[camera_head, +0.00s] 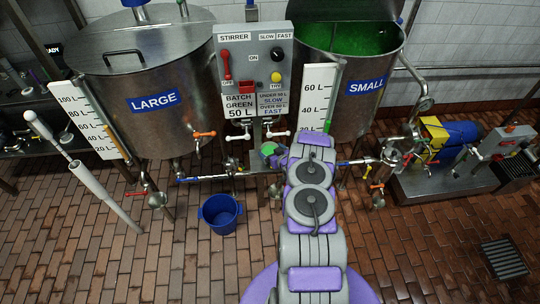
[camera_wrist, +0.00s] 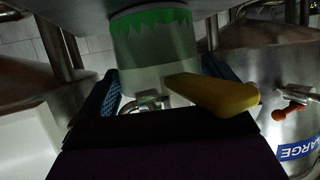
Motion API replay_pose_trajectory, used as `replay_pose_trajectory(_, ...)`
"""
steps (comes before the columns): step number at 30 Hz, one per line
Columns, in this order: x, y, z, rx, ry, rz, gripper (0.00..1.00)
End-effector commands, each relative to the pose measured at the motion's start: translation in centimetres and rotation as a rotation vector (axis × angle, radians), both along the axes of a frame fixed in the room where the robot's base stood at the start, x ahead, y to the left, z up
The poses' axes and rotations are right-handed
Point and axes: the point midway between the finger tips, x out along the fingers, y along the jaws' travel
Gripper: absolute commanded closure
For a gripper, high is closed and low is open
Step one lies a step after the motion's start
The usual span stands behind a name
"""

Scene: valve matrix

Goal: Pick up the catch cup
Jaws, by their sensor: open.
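The catch cup appears to be the pale, translucent cup (camera_wrist: 150,55) with a jagged green band, in the middle of the wrist view. My gripper (camera_wrist: 162,82) is open, with a blue-padded jaw to the left and right of the cup. I cannot tell whether either jaw touches it. A yellow handle-like piece (camera_wrist: 215,95) crosses in front of the cup's lower right. In the head view a small green-topped cup (camera_head: 268,149) shows just left of my arm, below the control panel. My arm hides most of the gripper there.
The large tank (camera_head: 150,85) stands left and the small tank (camera_head: 350,70) right, with the stirrer control panel (camera_head: 255,65) between them. Pipes and valves (camera_head: 204,134) run close around the cup. A blue bucket (camera_head: 220,214) is on the floor; tiled floor in front is mostly clear.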

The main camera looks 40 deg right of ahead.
Motion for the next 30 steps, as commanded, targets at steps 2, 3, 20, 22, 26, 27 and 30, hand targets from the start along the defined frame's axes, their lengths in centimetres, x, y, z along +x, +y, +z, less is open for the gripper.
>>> replay_pose_trajectory(2,0.08,-0.02,-0.03,0.0,0.0,0.0,0.0)
replay_pose_trajectory(3,0.07,-0.02,-0.02,0.0,0.001,0.0,0.0)
replay_pose_trajectory(20,0.04,-0.06,0.0,0.0,0.001,-0.001,0.43)
replay_pose_trajectory(22,0.03,-0.06,-0.01,0.0,0.001,-0.001,0.49)
replay_pose_trajectory(26,0.04,-0.07,0.0,0.0,0.001,-0.001,0.49)
replay_pose_trajectory(27,0.04,-0.07,0.0,0.0,0.001,-0.001,0.49)
replay_pose_trajectory(30,0.03,-0.08,0.12,0.0,0.001,-0.001,0.49)
